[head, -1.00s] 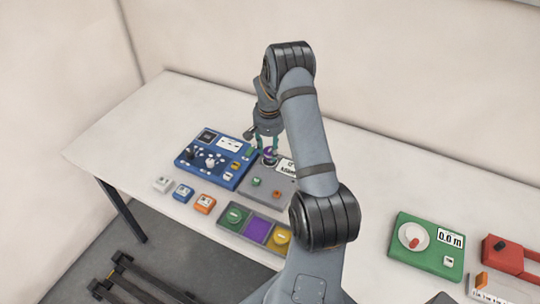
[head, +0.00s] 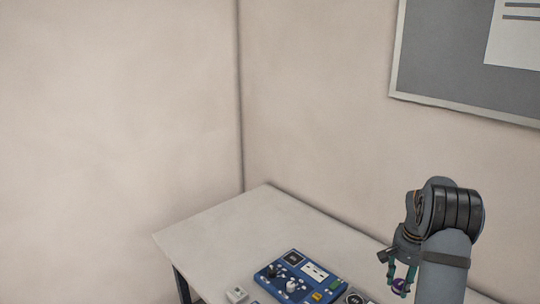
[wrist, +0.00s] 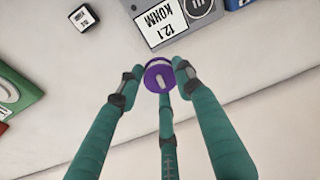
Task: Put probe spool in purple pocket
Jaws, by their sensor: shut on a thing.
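My gripper (head: 401,278) has teal fingers and is shut on a purple spool. The spool (wrist: 158,77) has a pale centre and sits between the fingertips in the wrist view, where my gripper (wrist: 160,84) closes around it from several sides. In the head view the spool (head: 399,285) is a small dark purple spot between the fingertips, low at the right. It appears held above the table, but the exact height cannot be told. The purple pocket is out of view in both current frames.
A blue panel (head: 318,291) with knobs lies on the white table (head: 215,238), beside a small white block (head: 237,295). The table's far left is clear.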

